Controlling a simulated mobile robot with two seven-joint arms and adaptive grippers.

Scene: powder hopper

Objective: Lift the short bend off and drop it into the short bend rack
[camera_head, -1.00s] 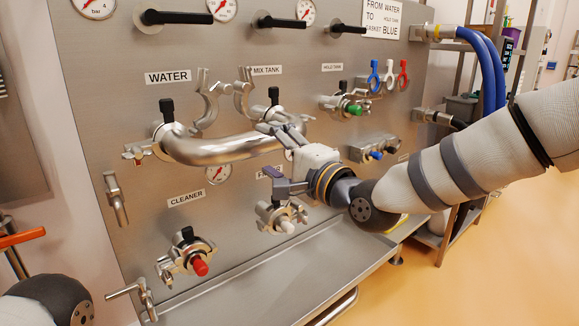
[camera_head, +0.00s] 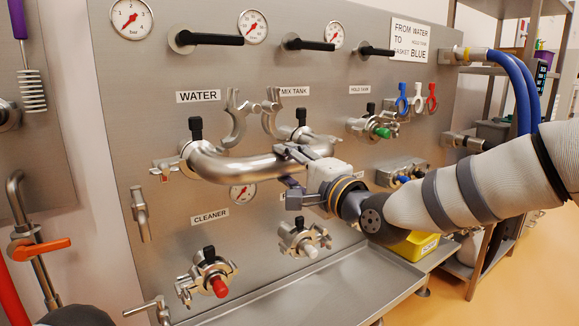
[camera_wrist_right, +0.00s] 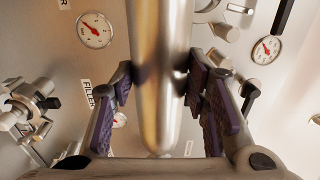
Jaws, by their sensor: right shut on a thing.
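The short bend (camera_head: 240,168) is a shiny steel pipe spanning the WATER port and the MIX TANK port on the panel. Its ends appear to be at the ports; I cannot tell whether they touch. My right gripper (camera_head: 290,165) is shut on the bend near its right end. In the right wrist view the bend (camera_wrist_right: 155,75) runs upright between the purple-padded fingers of the right gripper (camera_wrist_right: 160,95). My left gripper is out of view; only part of my left arm shows at the bottom left. I cannot make out a short bend rack.
Two open clamps (camera_head: 235,117) hang on the panel above the bend. Capped ports, including the CLEANER port (camera_head: 208,277), sit below it. A steel ledge (camera_head: 320,290) runs along the panel's foot. A yellow box (camera_head: 415,243) stands beyond my right arm. An orange-handled valve (camera_head: 40,248) is at left.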

